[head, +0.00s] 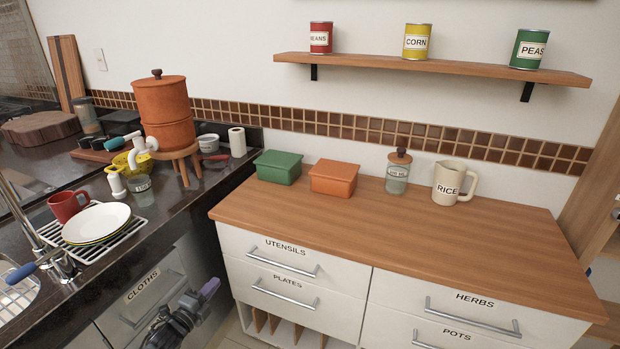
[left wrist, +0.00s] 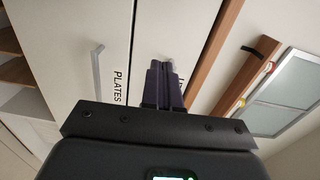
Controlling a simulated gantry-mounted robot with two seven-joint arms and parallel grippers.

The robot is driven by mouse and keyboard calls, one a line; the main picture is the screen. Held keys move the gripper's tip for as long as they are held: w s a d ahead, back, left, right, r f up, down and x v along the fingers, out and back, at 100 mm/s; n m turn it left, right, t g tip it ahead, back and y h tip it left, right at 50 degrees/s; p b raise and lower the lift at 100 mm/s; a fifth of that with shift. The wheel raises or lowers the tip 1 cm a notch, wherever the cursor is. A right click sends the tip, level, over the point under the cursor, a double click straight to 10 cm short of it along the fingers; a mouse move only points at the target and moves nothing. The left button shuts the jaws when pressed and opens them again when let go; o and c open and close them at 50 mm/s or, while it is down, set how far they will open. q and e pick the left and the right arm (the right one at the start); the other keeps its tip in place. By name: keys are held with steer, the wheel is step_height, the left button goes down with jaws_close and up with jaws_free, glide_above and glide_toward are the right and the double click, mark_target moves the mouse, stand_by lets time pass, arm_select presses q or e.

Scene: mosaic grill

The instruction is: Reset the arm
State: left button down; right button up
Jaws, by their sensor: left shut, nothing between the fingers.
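My left gripper (head: 208,290) is low in the head view, in front of the cabinets, between the cloths drawer (head: 140,306) and the plates drawer (head: 285,297). Its dark purple fingers are together and empty. In the left wrist view the fingers (left wrist: 163,84) are shut side by side, with the front of the plates drawer (left wrist: 85,60) beyond them. I cannot tell the exact gap to the drawer fronts, which look closed. My right gripper is not in view.
The wooden counter (head: 400,230) holds a green box (head: 279,167), an orange box (head: 334,178), a jar (head: 398,172) and a rice pitcher (head: 452,183). The dark counter at left carries a dish rack, plates (head: 96,223) and a red mug (head: 68,206). Cans stand on the wall shelf (head: 440,67).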

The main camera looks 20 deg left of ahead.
arm_select(q)
steer(key=s+d+f+n+g+p, duration=0.1)
steer(key=s+d+n+g+p, duration=0.25)
steer(key=s+d, duration=0.4)
steer(key=s+d+f+n+g+p, duration=0.1)
steer(key=s+d+n+g+p, duration=0.25)
steer(key=d, duration=0.65)
steer(key=s+d+r+n+g+p, duration=0.2)
steer(key=s+d+r+n, duration=0.15)
steer(key=s, duration=0.45)
steer(key=s+d+r+n+g+p, duration=0.1)
steer(key=s+d+r+n+g, duration=0.2)
steer(key=s, duration=0.5)
steer(key=s+d+r+n+g+p, duration=0.2)
steer(key=s+r+n, duration=0.15)
steer(key=s, duration=0.45)
step_height(320, 180, up, 39)
steer(key=p, duration=3.7)
steer(key=shift+s+d+m+p, duration=0.25)
steer(key=shift+s+m+p, duration=0.15)
steer(key=shift+s, duration=0.05)
steer(key=shift+f, duration=0.1)
